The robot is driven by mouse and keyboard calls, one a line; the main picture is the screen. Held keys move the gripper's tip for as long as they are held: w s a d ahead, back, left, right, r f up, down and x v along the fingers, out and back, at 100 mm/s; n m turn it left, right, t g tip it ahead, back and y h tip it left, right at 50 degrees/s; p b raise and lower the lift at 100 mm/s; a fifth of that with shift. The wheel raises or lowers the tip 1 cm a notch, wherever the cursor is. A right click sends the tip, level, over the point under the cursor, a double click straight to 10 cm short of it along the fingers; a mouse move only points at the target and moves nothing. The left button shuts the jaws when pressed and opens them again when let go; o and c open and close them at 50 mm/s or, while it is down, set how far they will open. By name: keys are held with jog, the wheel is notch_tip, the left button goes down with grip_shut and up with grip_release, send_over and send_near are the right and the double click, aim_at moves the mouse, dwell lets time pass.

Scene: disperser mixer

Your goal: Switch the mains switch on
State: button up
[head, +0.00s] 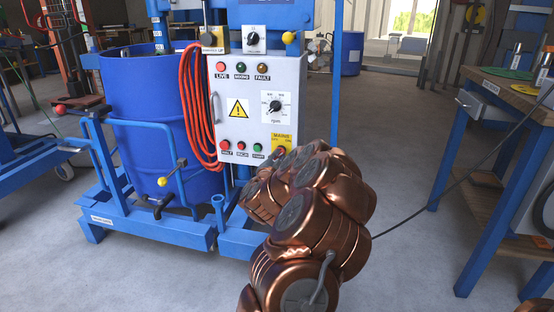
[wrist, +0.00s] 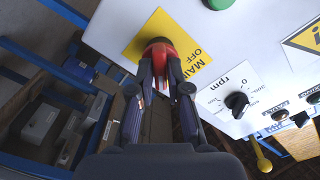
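The mains switch has a red handle (wrist: 162,46) on a yellow plate (wrist: 200,60), partly lettered MAIN and OFF in the wrist view. In the head view the yellow MAINS plate (head: 282,141) is at the lower right of the white control panel (head: 258,135). My gripper (wrist: 167,80) has its fingers drawn close together on either side of the red handle and looks shut on it. The fingertips hide part of the handle. The switch's exact angle is hard to read. In the head view my copper arm covers the gripper and much of the switch.
The panel has an rpm knob (head: 275,106), which also shows in the wrist view (wrist: 237,101), lamps on top and a button row (head: 241,146). Red hose (head: 197,105) hangs at its left, beside a blue drum (head: 150,120). A workbench (head: 505,95) stands right; floor between is open.

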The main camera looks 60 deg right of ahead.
jog(key=o, duration=0.3)
jog(key=shift+w, duration=0.1)
jog(key=shift+o, duration=0.2)
notch_tip(320, 180, up, 10)
jog(key=shift+f, duration=0.1)
dwell(0.3)
